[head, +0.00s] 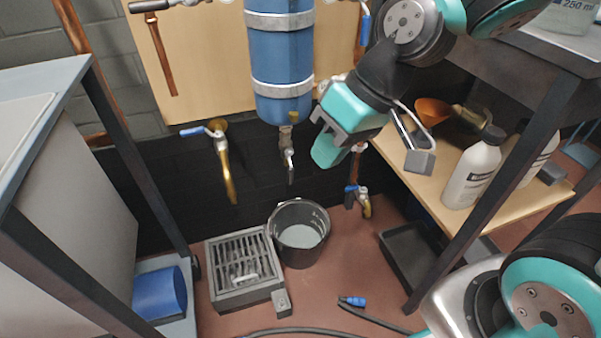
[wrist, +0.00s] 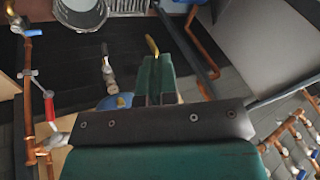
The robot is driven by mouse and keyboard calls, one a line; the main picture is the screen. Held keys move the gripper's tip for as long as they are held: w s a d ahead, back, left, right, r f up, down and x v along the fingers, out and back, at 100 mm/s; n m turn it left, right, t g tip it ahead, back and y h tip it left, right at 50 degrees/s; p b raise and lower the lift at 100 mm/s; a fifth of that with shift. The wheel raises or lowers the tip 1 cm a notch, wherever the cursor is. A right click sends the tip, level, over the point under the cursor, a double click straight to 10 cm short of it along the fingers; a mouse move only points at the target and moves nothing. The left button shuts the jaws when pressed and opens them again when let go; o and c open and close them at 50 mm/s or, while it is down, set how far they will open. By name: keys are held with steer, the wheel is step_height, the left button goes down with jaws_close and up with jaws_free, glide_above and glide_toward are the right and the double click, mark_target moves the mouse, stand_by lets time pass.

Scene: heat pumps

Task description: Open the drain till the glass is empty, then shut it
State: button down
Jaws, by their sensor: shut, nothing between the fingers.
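A blue cylinder (head: 280,60) with silver bands hangs on the wooden panel in the head view. Below it is a drain valve (head: 286,140) with a small lever hanging down; a valve also shows in the wrist view (wrist: 108,68). I cannot make out a sight glass or its level. My gripper (head: 326,153) is shut and empty, just right of the drain valve and apart from it. Its teal fingers (wrist: 155,78) are together in the wrist view. A black bucket (head: 284,244) with greyish contents stands on the floor below.
A brass tap with a blue lever (head: 218,140) is at left, another low tap (head: 360,197) at right. A floor grate (head: 243,262) stands beside the bucket. A wooden shelf (head: 453,212) with white bottles (head: 472,172) and an orange funnel (head: 432,110) is at right. A hose lies in front.

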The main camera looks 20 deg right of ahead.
mark_target(290, 168)
steer(key=w+d+f+m+t+b, duration=0.25)
steer(key=w+d+f, duration=0.35)
steer(key=w+f, duration=0.3)
steer(key=w+d+f+m+t+b, duration=0.25)
steer(key=w+d+f, duration=0.35)
steer(key=f, duration=0.4)
steer(key=w+a+f+b, duration=0.4)
steer(key=w+a+f, duration=0.2)
steer(key=a, duration=0.2)
steer(key=shift+w+a+f+m+g+b, duration=0.15)
steer(key=shift+w+f+m+g+b, duration=0.15)
steer(key=shift+f+b, duration=0.1)
